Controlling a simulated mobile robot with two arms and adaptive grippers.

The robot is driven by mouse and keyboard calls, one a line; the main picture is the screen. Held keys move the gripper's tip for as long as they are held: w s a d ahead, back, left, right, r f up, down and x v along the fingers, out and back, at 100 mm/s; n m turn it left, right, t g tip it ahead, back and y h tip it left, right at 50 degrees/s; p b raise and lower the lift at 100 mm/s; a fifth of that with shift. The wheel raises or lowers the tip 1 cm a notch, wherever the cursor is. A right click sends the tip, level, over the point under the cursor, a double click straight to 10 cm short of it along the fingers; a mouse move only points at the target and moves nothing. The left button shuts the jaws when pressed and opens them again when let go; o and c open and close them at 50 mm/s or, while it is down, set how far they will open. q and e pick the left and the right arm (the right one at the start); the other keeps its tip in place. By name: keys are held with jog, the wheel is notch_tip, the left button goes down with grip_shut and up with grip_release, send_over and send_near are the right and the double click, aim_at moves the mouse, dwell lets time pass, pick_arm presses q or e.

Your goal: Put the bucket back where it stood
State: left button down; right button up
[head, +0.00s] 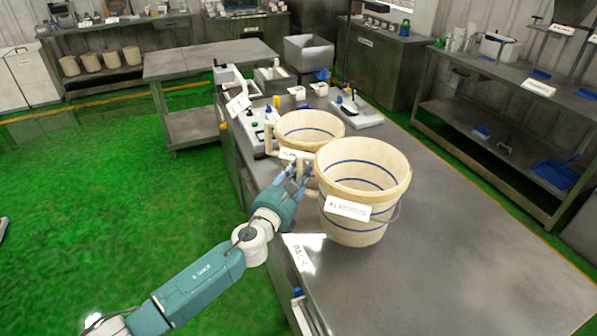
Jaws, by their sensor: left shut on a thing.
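A cream bucket (362,190) with blue stripes inside and a white label on its front is upright over the near part of the long steel bench (450,240). It looks empty. I cannot tell whether its base touches the bench. My left gripper (302,172) is shut on the bucket's handle at its left side; the fingers partly hide the handle. A second similar bucket (310,126), with a side handle at its left, stands just behind and is partly hidden by the first. My right gripper is out of view.
A white card marked PACK (303,256) lies at the bench's left edge. A scale-like device (357,112) and small items stand behind the buckets. The bench's right and near part is clear. A side table (210,58) stands left; shelving (505,85) stands right.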

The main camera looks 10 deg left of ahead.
pick_arm(q)
jog(key=shift+a+r, duration=0.1)
jog(key=shift+r, duration=0.15)
notch_tip(320, 180, down, 5)
jog(key=b, duration=0.4)
jog(key=shift+f, duration=0.15)
jog(key=shift+f+b, duration=0.5)
jog(key=shift+b, duration=0.15)
jog(key=shift+f, duration=0.1)
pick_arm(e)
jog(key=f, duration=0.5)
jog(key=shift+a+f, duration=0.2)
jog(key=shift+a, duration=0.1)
